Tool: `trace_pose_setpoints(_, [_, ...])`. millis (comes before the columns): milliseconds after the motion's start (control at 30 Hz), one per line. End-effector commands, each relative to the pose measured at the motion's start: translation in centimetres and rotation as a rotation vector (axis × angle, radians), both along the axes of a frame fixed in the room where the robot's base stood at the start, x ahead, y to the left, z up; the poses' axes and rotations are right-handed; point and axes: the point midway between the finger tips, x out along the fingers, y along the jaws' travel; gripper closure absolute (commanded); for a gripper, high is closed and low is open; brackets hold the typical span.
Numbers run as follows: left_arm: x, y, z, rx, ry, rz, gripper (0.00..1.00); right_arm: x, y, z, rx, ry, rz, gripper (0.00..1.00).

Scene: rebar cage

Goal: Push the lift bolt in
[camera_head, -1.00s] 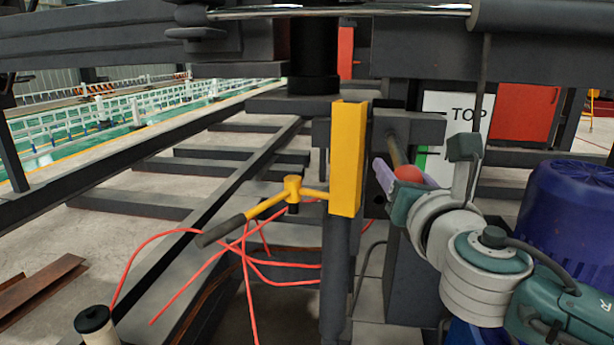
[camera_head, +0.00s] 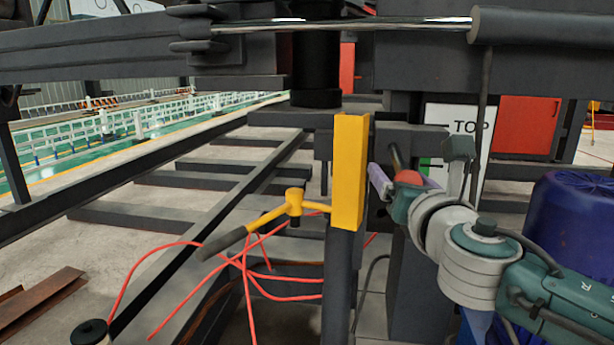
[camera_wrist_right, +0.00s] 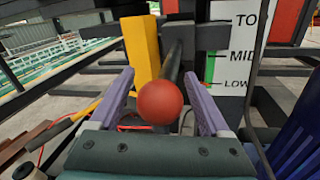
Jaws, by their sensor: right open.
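The lift bolt shows as a dark rod (camera_head: 396,156) with a red ball knob (camera_head: 408,178) at its near end, right of a yellow post (camera_head: 350,172). My right gripper (camera_head: 400,182) is at the knob. In the right wrist view the red knob (camera_wrist_right: 160,102) sits between the two purple fingers of my right gripper (camera_wrist_right: 158,76), with a gap on each side. The gripper is open, and the rod (camera_wrist_right: 172,62) runs away from it into a dark bracket. The knob hides the rod's near end. My left gripper is not in view.
A white sign (camera_wrist_right: 235,50) marked MID and LOW stands behind the bolt, with a green and red strip. A yellow lever with a dark grip (camera_head: 224,243) and red cables (camera_head: 180,285) are at left. A blue drum (camera_head: 575,225) stands close at right.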

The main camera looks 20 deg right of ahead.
Motion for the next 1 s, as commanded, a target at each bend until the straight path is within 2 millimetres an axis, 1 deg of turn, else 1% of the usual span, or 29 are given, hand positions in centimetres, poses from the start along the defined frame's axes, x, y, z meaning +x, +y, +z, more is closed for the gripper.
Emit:
trace_pose_setpoints(67, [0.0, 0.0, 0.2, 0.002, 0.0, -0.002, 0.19, -0.5, 0.2, 0.0, -0.001, 0.001, 0.0, 0.19])
trace_pose_setpoints(167, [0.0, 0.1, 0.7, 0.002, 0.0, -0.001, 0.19, -1.9, 0.7, 0.1, 0.0, 0.004, 0.002, 0.19])
trace_pose_setpoints(400, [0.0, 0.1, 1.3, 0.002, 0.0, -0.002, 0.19, -6.4, 2.4, -0.1, 0.001, 0.005, 0.003, 0.19])
trace_pose_setpoints(533, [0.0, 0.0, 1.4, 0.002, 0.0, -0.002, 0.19, -8.2, 3.0, -0.1, 0.0, 0.004, 0.002, 0.19])
trace_pose_setpoints(700, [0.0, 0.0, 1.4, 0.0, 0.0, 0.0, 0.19, -9.2, 3.4, 0.0, 0.0, 0.002, 0.001, 0.19])
trace_pose_setpoints(1000, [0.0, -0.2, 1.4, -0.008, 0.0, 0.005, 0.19, -9.2, 3.4, 0.0, -0.001, 0.001, 0.001, 0.19])
